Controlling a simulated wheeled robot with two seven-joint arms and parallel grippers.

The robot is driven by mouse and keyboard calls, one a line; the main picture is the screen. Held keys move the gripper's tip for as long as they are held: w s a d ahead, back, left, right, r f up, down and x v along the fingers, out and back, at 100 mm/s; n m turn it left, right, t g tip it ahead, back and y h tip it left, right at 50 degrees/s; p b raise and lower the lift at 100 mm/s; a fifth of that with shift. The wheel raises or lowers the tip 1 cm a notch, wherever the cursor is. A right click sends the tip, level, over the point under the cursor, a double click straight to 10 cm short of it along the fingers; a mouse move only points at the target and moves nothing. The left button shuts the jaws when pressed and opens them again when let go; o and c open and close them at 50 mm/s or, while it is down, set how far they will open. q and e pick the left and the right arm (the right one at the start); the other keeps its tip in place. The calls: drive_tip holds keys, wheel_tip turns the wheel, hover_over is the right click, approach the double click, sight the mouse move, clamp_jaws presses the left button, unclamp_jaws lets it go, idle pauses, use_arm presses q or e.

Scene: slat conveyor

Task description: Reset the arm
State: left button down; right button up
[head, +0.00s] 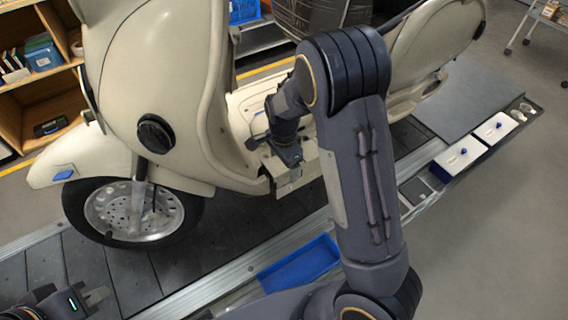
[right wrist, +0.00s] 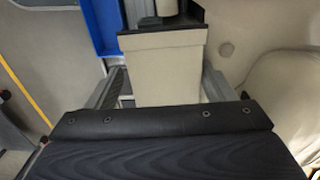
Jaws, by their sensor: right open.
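My right arm reaches up from the bottom of the head view and bends over to the cream scooter (head: 170,60). My right gripper (head: 287,180) is open beside the scooter's footboard. In the right wrist view, its fingers (right wrist: 165,88) stand on either side of a cream block (right wrist: 165,65) with a dark top edge. I cannot tell whether the fingers touch the block. My left gripper (head: 98,298) is low at the left edge of the head view, away from the scooter; its finger gap is not clear.
The scooter stands on a dark slat conveyor (head: 35,270) with metal rails. A blue tray (head: 300,264) lies by the near rail. Two white-topped boxes (head: 462,153) sit to the right, near a grey plate (head: 480,95). Wooden shelves (head: 50,95) stand behind at left.

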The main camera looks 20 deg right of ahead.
drive_tip(key=r, duration=0.6)
drive_tip(key=shift+w+a+r, duration=0.1)
drive_tip(key=shift+w+r, duration=0.05)
drive_tip(key=shift+w, duration=0.1)
drive_tip(key=shift+s+r+p, duration=0.2)
drive_tip(key=shift+r+p, duration=0.1)
drive_tip(key=shift+r, duration=0.5)
drive_tip(key=s+r+n+t+y, duration=0.1)
drive_tip(key=s+r+n, duration=0.3)
drive_tip(key=s, duration=0.4)
drive_tip(key=s+a+r+n+t+y+p, duration=0.1)
drive_tip(key=s+r+n+t, duration=0.2)
drive_tip(key=s+n, duration=0.3)
drive_tip(key=s+a+r+n+t+y, duration=0.1)
drive_tip(key=s+r+n, duration=0.3)
drive_tip(key=s, duration=0.6)
drive_tip(key=shift+a+r+n+t+y, duration=0.15)
drive_tip(key=shift+r+n+t+y, duration=0.2)
drive_tip(key=shift+n+t+y, duration=0.05)
drive_tip(key=shift+w, duration=0.1)
